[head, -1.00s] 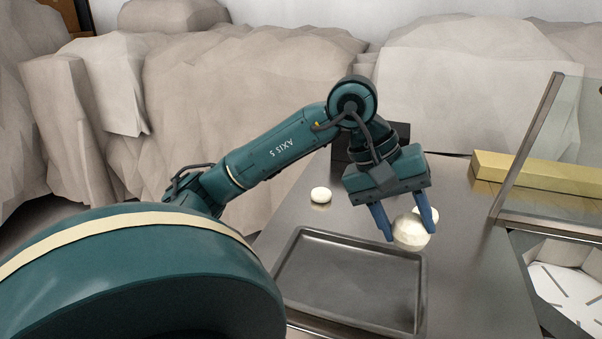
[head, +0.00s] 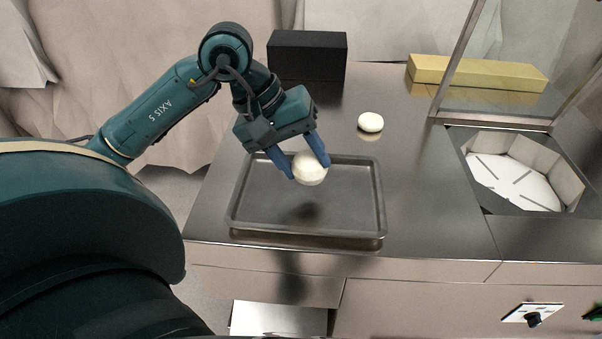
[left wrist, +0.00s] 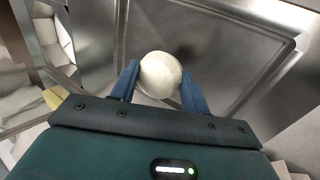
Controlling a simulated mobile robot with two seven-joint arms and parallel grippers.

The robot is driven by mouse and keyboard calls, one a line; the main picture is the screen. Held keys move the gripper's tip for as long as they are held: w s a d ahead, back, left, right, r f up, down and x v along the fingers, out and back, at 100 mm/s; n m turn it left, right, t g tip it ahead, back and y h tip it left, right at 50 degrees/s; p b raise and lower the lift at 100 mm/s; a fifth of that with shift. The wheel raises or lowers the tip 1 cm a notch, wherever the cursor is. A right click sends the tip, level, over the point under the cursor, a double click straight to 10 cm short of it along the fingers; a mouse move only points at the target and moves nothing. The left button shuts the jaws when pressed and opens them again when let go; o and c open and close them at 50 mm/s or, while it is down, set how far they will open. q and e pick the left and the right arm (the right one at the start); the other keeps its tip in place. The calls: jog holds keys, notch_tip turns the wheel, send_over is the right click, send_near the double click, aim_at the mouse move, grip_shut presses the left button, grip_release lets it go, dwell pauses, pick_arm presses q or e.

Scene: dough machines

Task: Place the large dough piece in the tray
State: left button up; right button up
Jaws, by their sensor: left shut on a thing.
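The large dough piece (head: 310,169) is a pale round ball held between the blue fingers of my left gripper (head: 298,168). It also shows between the fingers in the left wrist view (left wrist: 160,75). My left gripper is shut on it and holds it above the tray, over its far half, with a dark shadow below. The tray (head: 345,218) is grey, shallow and rectangular, lying on the steel counter, and looks empty. A smaller, flatter dough piece (head: 370,122) lies on the counter beyond the tray's right corner. My right gripper is not in view.
A black box (head: 307,55) stands at the back of the counter. A yellow bar (head: 477,72) lies at the back right by a clear panel (head: 505,65). A white-floored machine opening (head: 515,183) is at the right. Counter right of the tray is clear.

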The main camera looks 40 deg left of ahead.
aim_at(294, 165)
pick_arm(q)
jog(key=shift+f, duration=1.9)
jog(key=shift+f, duration=0.25)
jog(key=o, duration=0.8)
jog(key=shift+r, duration=0.15)
jog(key=shift+r, duration=0.15)
jog(key=b+v, duration=0.1)
jog(key=v, duration=1.1)
